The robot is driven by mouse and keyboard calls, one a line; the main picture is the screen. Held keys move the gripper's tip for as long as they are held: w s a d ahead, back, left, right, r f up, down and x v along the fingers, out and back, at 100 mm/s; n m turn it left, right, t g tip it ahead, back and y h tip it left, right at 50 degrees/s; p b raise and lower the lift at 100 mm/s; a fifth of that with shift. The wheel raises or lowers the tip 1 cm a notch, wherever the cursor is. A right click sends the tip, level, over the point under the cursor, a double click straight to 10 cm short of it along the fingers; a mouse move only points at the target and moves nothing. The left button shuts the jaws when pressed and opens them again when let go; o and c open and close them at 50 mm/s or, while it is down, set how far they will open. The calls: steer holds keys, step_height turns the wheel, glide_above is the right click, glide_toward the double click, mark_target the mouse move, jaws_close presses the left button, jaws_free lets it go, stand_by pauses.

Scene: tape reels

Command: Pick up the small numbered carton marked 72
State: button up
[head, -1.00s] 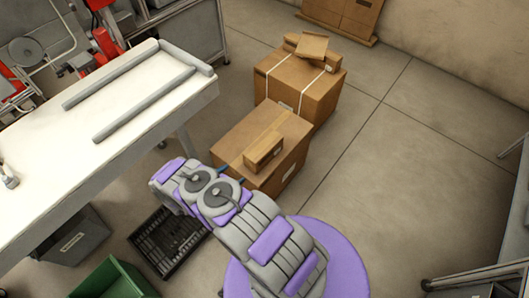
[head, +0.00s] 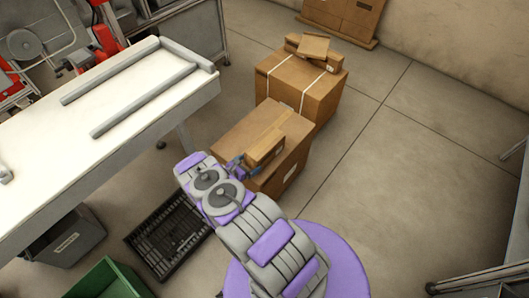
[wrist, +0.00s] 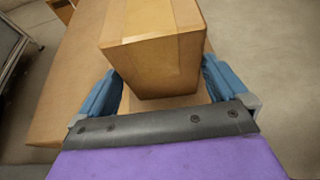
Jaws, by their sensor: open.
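A small brown carton (head: 264,151) sits on top of a larger brown box (head: 237,135) in the head view. The small carton (wrist: 152,50) fills the upper middle of the wrist view; I cannot read a number on it. My gripper (wrist: 162,90) is open, with one blue finger on each side of the carton's near end. In the head view my gripper (head: 240,165) is at the carton's left end, partly hidden by my arm. I cannot tell whether the fingers touch the carton.
A strapped large box (head: 298,82) with smaller cartons (head: 312,47) on it stands behind. A white table (head: 120,120) is at left. A black crate (head: 165,240) and a green bin (head: 108,280) are on the floor.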

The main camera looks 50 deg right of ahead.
steer(key=shift+d, duration=0.35)
steer(key=shift+c, duration=1)
steer(key=c, duration=0.9)
steer(key=shift+r, duration=0.1)
